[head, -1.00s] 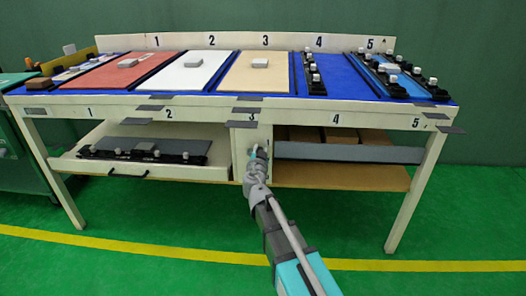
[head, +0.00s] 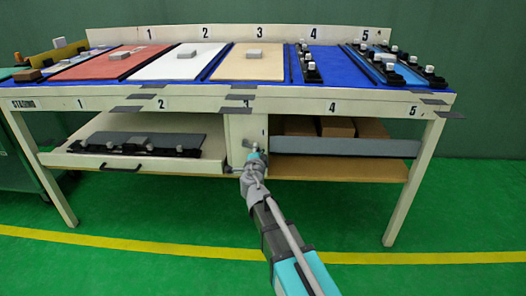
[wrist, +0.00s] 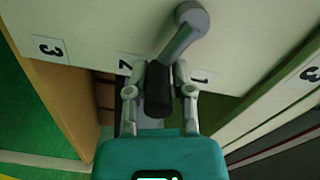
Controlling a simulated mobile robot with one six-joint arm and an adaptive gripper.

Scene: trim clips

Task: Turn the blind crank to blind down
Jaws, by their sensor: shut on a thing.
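The crank shows in the wrist view: a grey round hub (wrist: 193,15) and a grey arm (wrist: 180,42) that slants down and left to a black handle (wrist: 157,92). My gripper (wrist: 159,98) is shut on the black handle, one finger on each side. In the head view my gripper (head: 253,158) is at the pale panel (head: 240,127) under the bench's middle, where it largely hides the crank. A grey slat (head: 345,147), perhaps the blind's lower part, spans the right-hand bay. The bay is open above it.
Several brown boxes (head: 335,126) stand behind the slat. A pulled-out drawer (head: 75,159) with dark parts is left of the panel. The bench top (head: 220,92) holds coloured boards and small blocks. Green floor (head: 470,210) is clear on the right. Number labels (wrist: 50,48) surround the crank.

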